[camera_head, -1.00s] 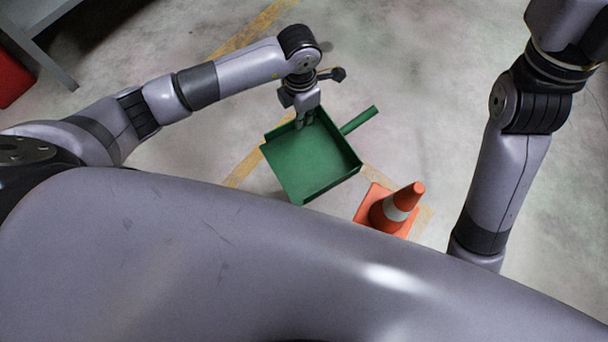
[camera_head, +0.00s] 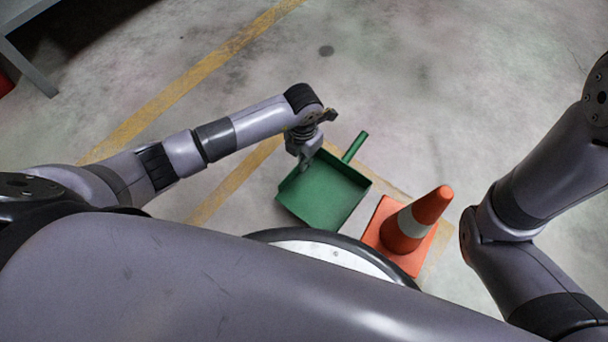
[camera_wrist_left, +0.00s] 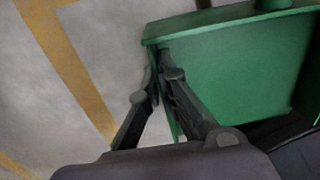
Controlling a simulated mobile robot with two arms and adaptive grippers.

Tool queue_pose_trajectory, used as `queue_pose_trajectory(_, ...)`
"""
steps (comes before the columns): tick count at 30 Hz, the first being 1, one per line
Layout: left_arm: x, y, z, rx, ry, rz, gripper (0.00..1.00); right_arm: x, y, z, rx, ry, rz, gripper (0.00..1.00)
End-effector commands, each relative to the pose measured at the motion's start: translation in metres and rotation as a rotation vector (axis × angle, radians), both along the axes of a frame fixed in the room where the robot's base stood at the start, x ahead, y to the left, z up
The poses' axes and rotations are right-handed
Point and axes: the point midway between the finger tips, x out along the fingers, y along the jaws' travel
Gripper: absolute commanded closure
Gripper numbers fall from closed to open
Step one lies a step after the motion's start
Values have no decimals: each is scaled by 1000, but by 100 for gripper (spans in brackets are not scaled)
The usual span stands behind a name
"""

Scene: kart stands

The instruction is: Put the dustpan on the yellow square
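The green dustpan (camera_head: 325,193) is in the middle of the head view, its handle (camera_head: 355,147) pointing up and right. Yellow floor lines (camera_head: 232,184) run to its left and behind it; its pan appears inside the corner they form. My left gripper (camera_head: 303,160) is at the pan's upper left edge. In the left wrist view, its fingers (camera_wrist_left: 163,85) close on either side of the dustpan's wall (camera_wrist_left: 230,75). I cannot tell whether the pan touches the floor. My right gripper is out of view.
An orange cone (camera_head: 412,222) with a white band stands close to the right of the dustpan. Another long yellow line (camera_head: 185,85) crosses the floor farther back. A grey table or frame (camera_head: 30,65) is at the upper left. The floor behind the dustpan is clear.

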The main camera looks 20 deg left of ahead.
Motion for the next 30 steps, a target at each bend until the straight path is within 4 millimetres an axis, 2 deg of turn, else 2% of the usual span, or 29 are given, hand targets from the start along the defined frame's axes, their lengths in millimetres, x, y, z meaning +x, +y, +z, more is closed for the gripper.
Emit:
queue_pose_trajectory(1, 0, -1, -11, -2, 0, 0, 100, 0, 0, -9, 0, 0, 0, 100)
queue_pose_trajectory(8, 1, 0, -25, -2, -2, -1, 100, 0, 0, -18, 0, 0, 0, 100)
queue_pose_trajectory(15, 0, -1, -60, -1, -1, 0, 100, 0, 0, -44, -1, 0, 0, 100)
queue_pose_trajectory(26, 1, 0, -60, -1, -2, -1, 100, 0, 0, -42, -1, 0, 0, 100)
queue_pose_trajectory(30, 0, 0, -60, 0, -1, -1, 90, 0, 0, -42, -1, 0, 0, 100)
